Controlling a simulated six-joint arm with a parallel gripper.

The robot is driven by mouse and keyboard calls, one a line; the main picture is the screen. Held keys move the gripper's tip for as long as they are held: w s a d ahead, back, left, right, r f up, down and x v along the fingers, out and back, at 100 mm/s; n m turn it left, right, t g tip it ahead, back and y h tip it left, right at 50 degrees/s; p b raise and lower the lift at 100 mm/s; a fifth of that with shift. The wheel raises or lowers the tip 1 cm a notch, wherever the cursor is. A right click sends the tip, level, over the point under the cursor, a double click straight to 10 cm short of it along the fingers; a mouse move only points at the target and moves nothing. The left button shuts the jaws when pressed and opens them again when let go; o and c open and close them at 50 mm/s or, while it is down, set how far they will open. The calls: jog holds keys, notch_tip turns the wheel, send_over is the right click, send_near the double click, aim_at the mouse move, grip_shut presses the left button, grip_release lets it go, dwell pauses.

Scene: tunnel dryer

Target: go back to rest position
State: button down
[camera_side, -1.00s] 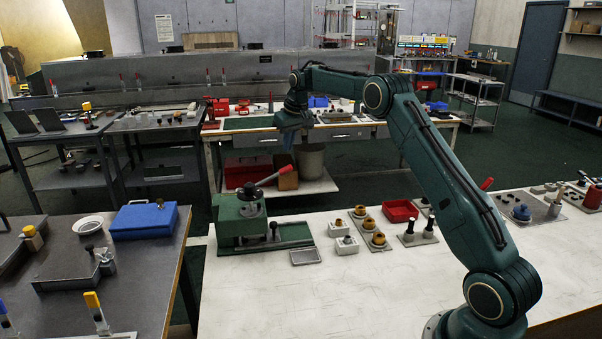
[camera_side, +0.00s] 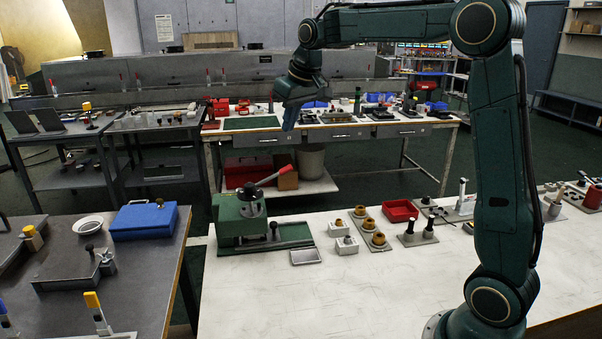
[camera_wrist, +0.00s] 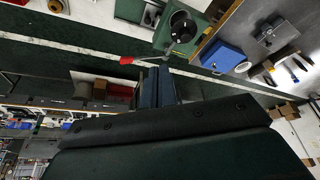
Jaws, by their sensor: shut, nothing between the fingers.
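My gripper (camera_side: 290,122) hangs in the air in the side view, pointing down, well above the work table (camera_side: 350,285). Its fingers are together and nothing is held between them. In the wrist view the blue-grey fingers (camera_wrist: 157,72) show at the centre, pointing toward the green press. The upper arm stands nearly upright and the forearm runs level to the left.
A green press with a red lever (camera_side: 238,215) stands at the table's left end. Beside it are a small metal tray (camera_side: 305,257), cups on plates (camera_side: 373,237) and a red bin (camera_side: 400,210). A blue box (camera_side: 144,221) sits on the left bench. The table's front middle is clear.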

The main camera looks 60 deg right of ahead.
jog(key=s+a+r+n, duration=0.1)
jog(key=s+a, duration=0.4)
jog(key=s, duration=0.3)
jog(key=s+a, duration=0.4)
jog(key=s, duration=0.4)
jog(key=s+a+f, duration=0.2)
jog(key=s+f, duration=0.1)
jog(key=s, duration=0.4)
jog(key=s+a+f+t, duration=0.1)
jog(key=s+f, duration=0.3)
jog(key=s, duration=0.3)
jog(key=shift+a+n+y, duration=0.3)
jog(key=shift+a+n, duration=0.1)
